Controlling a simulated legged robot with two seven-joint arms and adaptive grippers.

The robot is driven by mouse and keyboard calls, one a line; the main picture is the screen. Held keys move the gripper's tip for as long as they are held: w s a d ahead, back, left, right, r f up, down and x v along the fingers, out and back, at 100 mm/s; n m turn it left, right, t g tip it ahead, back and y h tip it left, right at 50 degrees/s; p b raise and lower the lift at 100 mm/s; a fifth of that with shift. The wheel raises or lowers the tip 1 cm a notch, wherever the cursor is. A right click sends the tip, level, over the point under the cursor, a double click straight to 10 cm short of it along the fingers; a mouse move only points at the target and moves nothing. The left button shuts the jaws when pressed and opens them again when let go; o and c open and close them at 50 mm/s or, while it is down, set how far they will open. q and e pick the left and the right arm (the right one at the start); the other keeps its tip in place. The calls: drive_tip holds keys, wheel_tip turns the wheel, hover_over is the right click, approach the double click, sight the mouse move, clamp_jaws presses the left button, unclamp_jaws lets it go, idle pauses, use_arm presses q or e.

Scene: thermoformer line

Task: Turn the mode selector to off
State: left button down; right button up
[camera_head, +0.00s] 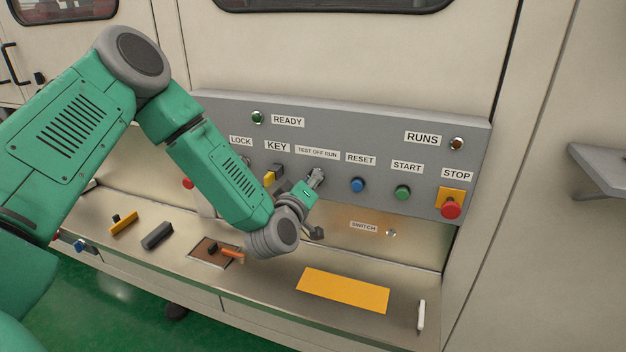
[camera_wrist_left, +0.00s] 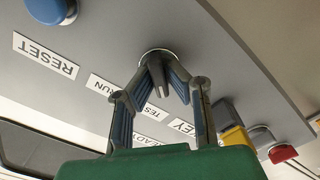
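The mode selector sits under the TEST OFF RUN label (camera_head: 317,153) on the grey panel. In the head view, my left gripper (camera_head: 316,178) is at the selector and largely covers it. In the left wrist view, the selector (camera_wrist_left: 156,76) is a dark grey knob with a pale ring at its base. The fingertips of my left gripper (camera_wrist_left: 158,70) close in on both sides of the knob and appear to touch it. Which position the knob points to is hard to read. My right gripper is not in view.
The blue RESET button (camera_head: 357,185) and green START button (camera_head: 402,192) are right of the selector. The red STOP button (camera_head: 451,209) is farther right. The yellow key switch (camera_head: 269,178) is close on the left. Loose items and a yellow plate (camera_head: 343,290) lie on the ledge below.

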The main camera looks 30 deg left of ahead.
use_arm(q)
drive_tip(key=shift+s+f+m, duration=0.1)
drive_tip(key=shift+f+m, duration=0.05)
drive_tip(key=shift+m, duration=0.25)
drive_tip(key=m, duration=0.3)
drive_tip(key=shift+m, duration=0.4)
drive_tip(key=m, duration=0.4)
drive_tip(key=shift+d+m+b, duration=0.1)
drive_tip(key=shift+m+b, duration=0.3)
drive_tip(key=shift+m, duration=0.3)
drive_tip(key=c, duration=1.7)
unclamp_jaws()
drive_tip(key=shift+c, duration=0.2)
drive_tip(key=shift+o, duration=0.7)
drive_tip(key=v, duration=1.1)
drive_tip(key=shift+s, duration=0.4)
